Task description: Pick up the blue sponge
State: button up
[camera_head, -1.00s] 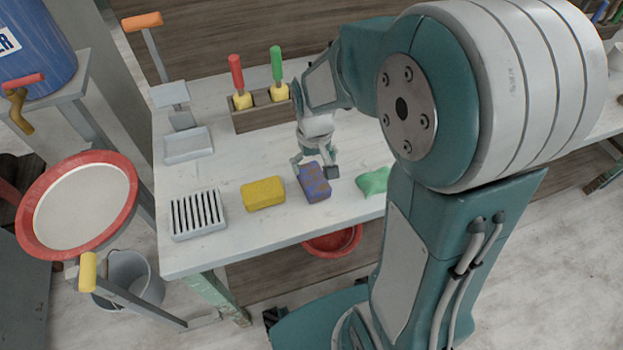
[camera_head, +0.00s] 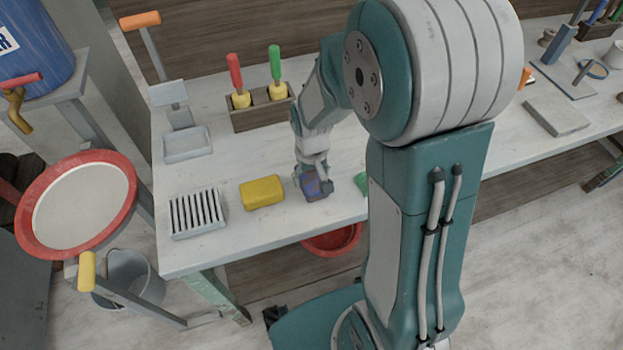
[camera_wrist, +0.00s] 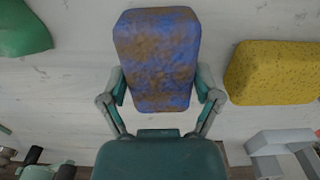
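The blue sponge (camera_head: 315,187), a block with brown clay smears, is near the front edge of the workbench, between the yellow sponge and a green piece. My gripper (camera_head: 313,183) is down at it with a finger on each side. In the wrist view the blue sponge (camera_wrist: 157,55) fills the space between the fingers, and both pads of my gripper (camera_wrist: 160,85) lie against its long sides near the palm end. I see no gap there, and the fingers look shut on it. Its underside is hidden, and I see no clear lift off the bench.
A yellow sponge (camera_head: 262,192) lies close on the left, with a slatted rack (camera_head: 197,213) beyond it. A green piece (camera_head: 361,183) sits close on the right, partly hidden by my arm. Behind is a wooden holder (camera_head: 262,113) with red- and green-handled tools.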

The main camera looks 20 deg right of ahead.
jog(key=shift+r, duration=0.5)
jog(key=s+r, duration=0.1)
jog(key=r, duration=0.1)
jog(key=s+r, duration=0.2)
jog(key=r, duration=0.1)
jog(key=s+a+r, duration=0.1)
jog(key=r, duration=0.1)
jog(key=shift+s+r, duration=0.15)
jog(key=shift+r, duration=0.05)
jog(key=s+a+r, duration=0.2)
jog(key=s+r, duration=0.2)
jog(key=s, duration=0.5)
jog(key=shift+s+a+r, duration=0.2)
jog(key=shift+a+r, duration=0.1)
jog(key=o, duration=0.4)
jog(key=c, duration=0.5)
